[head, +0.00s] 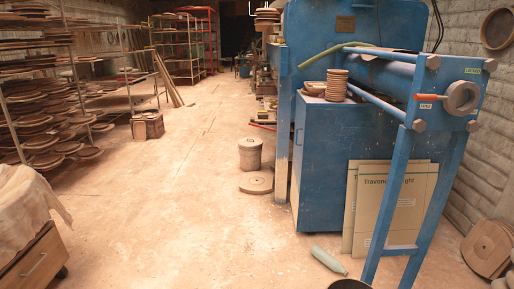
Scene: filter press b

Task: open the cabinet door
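A blue cabinet (325,140) stands under the blue press at right of centre in the head view. Its narrow left face (298,165) is seen at a steep angle and looks closed; a small handle-like detail shows on it but is too small to make out. At the lower left, a wooden unit (38,262) with a pale bar handle is partly covered by a cloth (25,205); I cannot tell if its front is a door or a drawer. Neither of my grippers is in view.
The dusty floor (180,200) is open from the foreground to the back. A bucket (250,153) and a round disc (257,182) stand left of the cabinet. A bottle (328,260) lies before it. Boards (400,205) lean on its front. Racks (45,90) line the left.

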